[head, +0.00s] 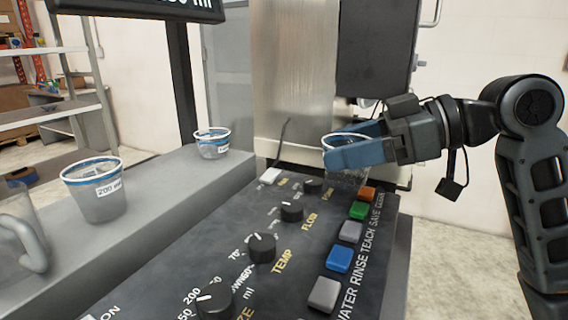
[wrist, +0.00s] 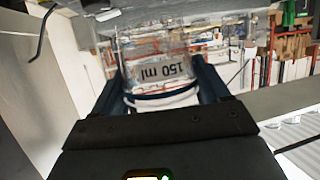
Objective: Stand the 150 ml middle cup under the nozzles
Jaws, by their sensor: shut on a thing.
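The 150 ml cup (wrist: 172,72) is clear with a white rim, and its label appears upside down in the wrist view. My gripper (wrist: 165,85) is shut on it, one finger on each side. In the head view my gripper (head: 352,150) holds the cup (head: 345,137) in the air over the far end of the control panel, near the steel dispenser column. The blue finger hides much of the cup there. The nozzles cannot be made out clearly; a dark dispenser box (head: 378,50) is above my gripper.
A 200 ml cup (head: 97,195) and a smaller cup (head: 212,145) stand on the grey ledge at left, with a clear jug (head: 18,240) nearer. The sloped panel (head: 220,255) carries knobs and coloured buttons. A dark post (head: 183,80) rises behind the ledge.

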